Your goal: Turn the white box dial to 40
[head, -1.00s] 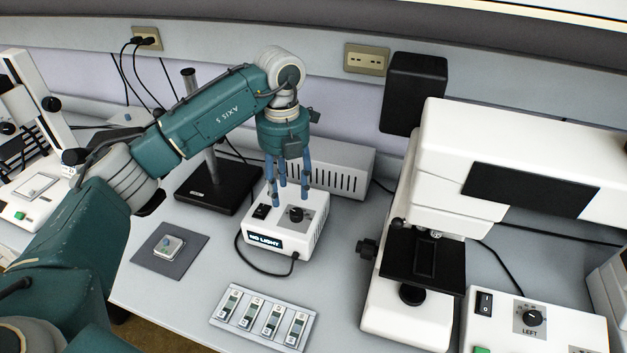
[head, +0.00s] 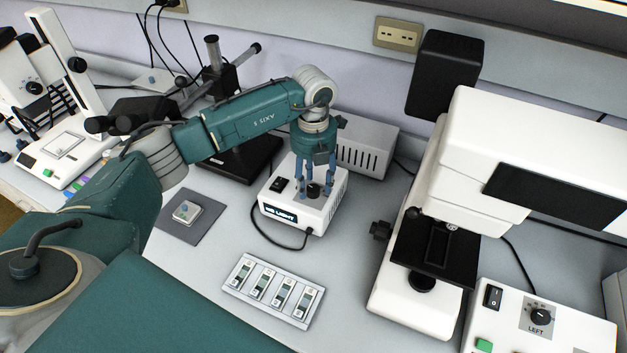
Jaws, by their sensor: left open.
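The white box (head: 291,221) stands on the bench in the middle of the head view. Its front shows a dark display with lettering, and a black switch (head: 280,185) is on its top left. The black dial (head: 314,190) is on its top right. My left gripper (head: 315,193) points down over the dial with its blue fingers open and spread around it. I cannot tell whether the fingers touch the dial, and its scale is mostly hidden. My right gripper is not in view.
A grey vented box (head: 365,150) stands behind the white box. The white microscope (head: 500,160) is at right, beside a control box with a LEFT dial (head: 541,317). A slide tray (head: 273,290) and a dark mat (head: 207,231) lie in front. A cable curls beside the white box.

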